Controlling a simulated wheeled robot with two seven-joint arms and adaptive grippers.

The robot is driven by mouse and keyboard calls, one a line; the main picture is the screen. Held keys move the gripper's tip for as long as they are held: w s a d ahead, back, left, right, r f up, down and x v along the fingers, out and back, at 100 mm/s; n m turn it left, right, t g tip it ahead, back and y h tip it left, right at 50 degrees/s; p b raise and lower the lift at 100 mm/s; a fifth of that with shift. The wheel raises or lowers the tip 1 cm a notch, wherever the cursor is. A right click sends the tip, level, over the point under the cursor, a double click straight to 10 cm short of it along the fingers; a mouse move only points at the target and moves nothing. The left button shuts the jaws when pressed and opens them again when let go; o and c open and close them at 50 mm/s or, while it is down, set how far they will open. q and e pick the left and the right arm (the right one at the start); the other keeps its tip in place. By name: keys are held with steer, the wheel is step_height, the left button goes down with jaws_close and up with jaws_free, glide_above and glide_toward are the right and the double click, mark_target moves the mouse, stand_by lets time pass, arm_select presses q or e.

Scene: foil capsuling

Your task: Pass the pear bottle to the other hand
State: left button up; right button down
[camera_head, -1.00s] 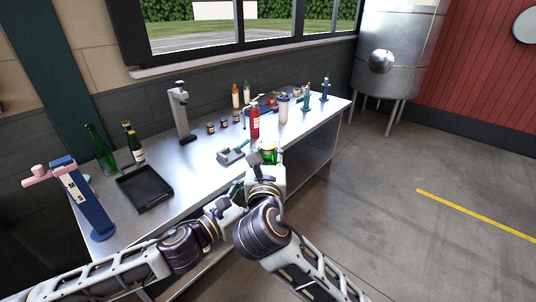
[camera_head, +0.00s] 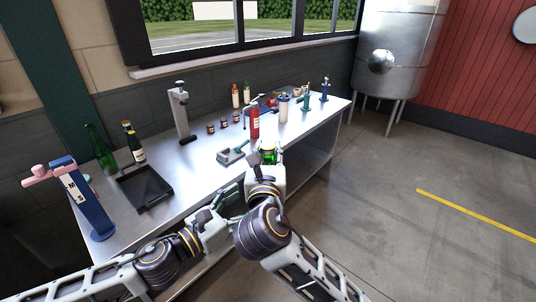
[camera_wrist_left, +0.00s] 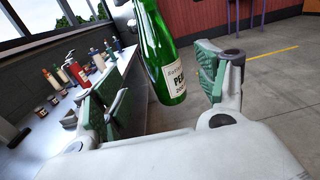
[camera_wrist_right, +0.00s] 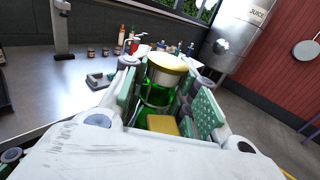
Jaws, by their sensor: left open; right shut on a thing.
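The pear bottle (camera_wrist_left: 165,60) is green glass with a pale label reading "PE…". My right gripper (camera_wrist_right: 166,95) is shut on it, beyond the front edge of the table; green glass and a yellow disc show between its fingers. In the head view the bottle (camera_head: 268,155) is a small green patch at the right gripper (camera_head: 265,163), mostly hidden by my arm. My left gripper (camera_head: 229,196) is open, lower and to the left. In the left wrist view the bottle's lower end hangs between the left gripper's (camera_wrist_left: 160,80) spread green-padded fingers, with gaps on both sides.
The steel table (camera_head: 190,165) holds a black tray (camera_head: 145,188), a blue-and-pink stand (camera_head: 85,200), two green bottles at the left, a grey tool (camera_head: 232,152), a red bottle (camera_head: 253,122) and several jars. Open floor (camera_head: 410,230) lies to the right.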

arm_select(q)
steer(key=shift+v, duration=1.4)
steer(key=shift+s+a, duration=0.1)
steer(key=shift+f, duration=0.1)
